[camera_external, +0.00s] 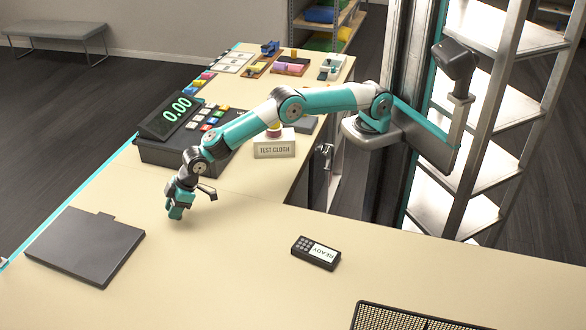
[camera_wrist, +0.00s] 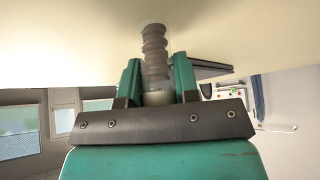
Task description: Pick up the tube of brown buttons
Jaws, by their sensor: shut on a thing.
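My gripper (camera_external: 178,208) is over the near counter, right of the dark flat plate, with its fingers pointing down. In the wrist view my gripper (camera_wrist: 157,82) is shut on the tube of brown buttons (camera_wrist: 155,50), a clear tube with a stack of dull brown discs and a pale end. The tube lies between the two teal fingers, its far end reaching toward the counter surface. In the external view I cannot make out the tube at the fingers. Whether it touches the counter is not clear.
A dark flat plate (camera_external: 85,246) lies on the left of the counter (camera_external: 220,270). A black till (camera_external: 185,148) with a green display stands behind my gripper. A "TEST CLOTH" sign (camera_external: 274,150), a small "READY" device (camera_external: 316,252) and a black mesh tray (camera_external: 405,318) lie further right.

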